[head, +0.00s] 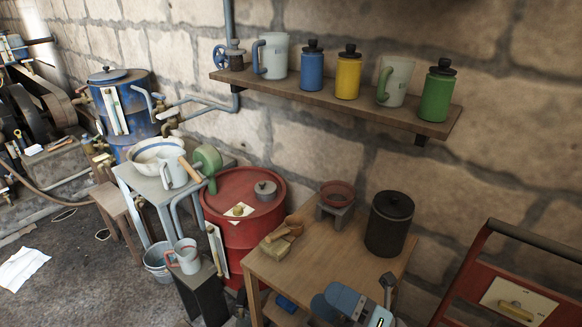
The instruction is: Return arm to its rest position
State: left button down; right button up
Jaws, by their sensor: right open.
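My right gripper (362,290) shows at the bottom edge of the head view, in front of the wooden table. It is open, with nothing visible between its fingers. Most of my right arm is cut off by the frame. My left gripper is not in view. The engine belt drive (45,105) stands at the far left, with dark wheels and a belt, well away from my right gripper.
A red panel frame (500,275) is at right. A wall shelf (330,98) holds jars and jugs.

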jog(key=d+f+m+t+h, duration=0.75)
jog(key=f+m+h, duration=0.6)
jog(key=m, duration=0.95)
jog(key=s+d+f+m+g+h, duration=0.3)
jog(key=s+d+f+m+g, duration=0.25)
jog(key=s+f+m, duration=0.45)
pick_arm(q)
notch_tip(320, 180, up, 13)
jog(key=p, duration=1.5)
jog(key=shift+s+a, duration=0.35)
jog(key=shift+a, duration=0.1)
pick_arm(e)
notch_tip(320, 180, up, 12)
jog(key=n, duration=0.2)
jog(key=shift+s+f+g, duration=0.15)
jog(key=shift+f+g, duration=0.05)
jog(key=shift+g, duration=0.2)
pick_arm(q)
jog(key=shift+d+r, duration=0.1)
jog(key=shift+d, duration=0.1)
